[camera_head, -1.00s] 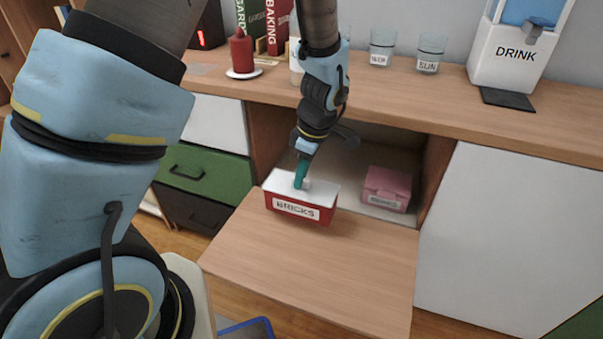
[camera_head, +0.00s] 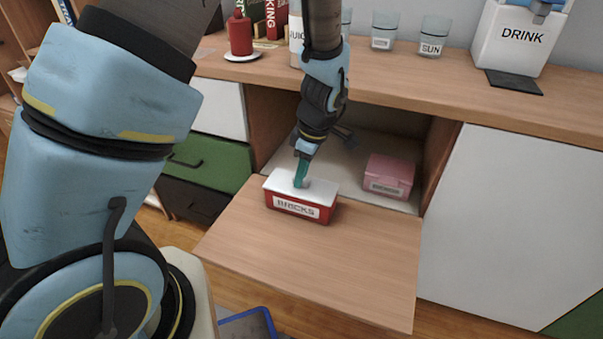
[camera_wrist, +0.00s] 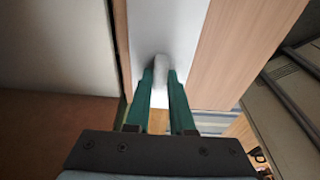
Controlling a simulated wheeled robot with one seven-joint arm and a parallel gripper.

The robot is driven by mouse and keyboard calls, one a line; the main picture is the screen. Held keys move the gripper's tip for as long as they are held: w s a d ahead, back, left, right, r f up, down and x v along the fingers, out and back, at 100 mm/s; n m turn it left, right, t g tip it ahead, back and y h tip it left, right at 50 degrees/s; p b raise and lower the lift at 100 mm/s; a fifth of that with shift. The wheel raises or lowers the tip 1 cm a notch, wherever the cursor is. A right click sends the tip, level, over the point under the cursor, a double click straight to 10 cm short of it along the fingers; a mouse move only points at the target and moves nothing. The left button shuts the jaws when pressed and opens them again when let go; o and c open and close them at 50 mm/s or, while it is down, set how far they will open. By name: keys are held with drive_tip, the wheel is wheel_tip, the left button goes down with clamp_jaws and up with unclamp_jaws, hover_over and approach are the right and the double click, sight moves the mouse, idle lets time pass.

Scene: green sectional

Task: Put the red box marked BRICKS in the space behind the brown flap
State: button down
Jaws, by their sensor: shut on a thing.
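The red box marked BRICKS (camera_head: 298,211) has a white lid with a small knob. It is at the inner part of the lowered brown flap (camera_head: 320,255), in front of the open space (camera_head: 345,160). My gripper (camera_head: 301,181) is above the box and shut on the lid's knob. The wrist view shows the teal fingers (camera_wrist: 164,88) on either side of the pale knob (camera_wrist: 163,68). I cannot tell whether the box touches the flap. The space behind the flap is open, and its left part is partly hidden by my arm.
A pink labelled box (camera_head: 388,176) stands in the right part of the space. The counter (camera_head: 420,90) above holds a red candle (camera_head: 240,35), glasses (camera_head: 434,36) and a DRINK dispenser (camera_head: 520,40). A green drawer (camera_head: 208,160) is left of the opening.

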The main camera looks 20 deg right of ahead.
idle(0.4)
drive_tip(key=c, duration=0.7)
unclamp_jaws()
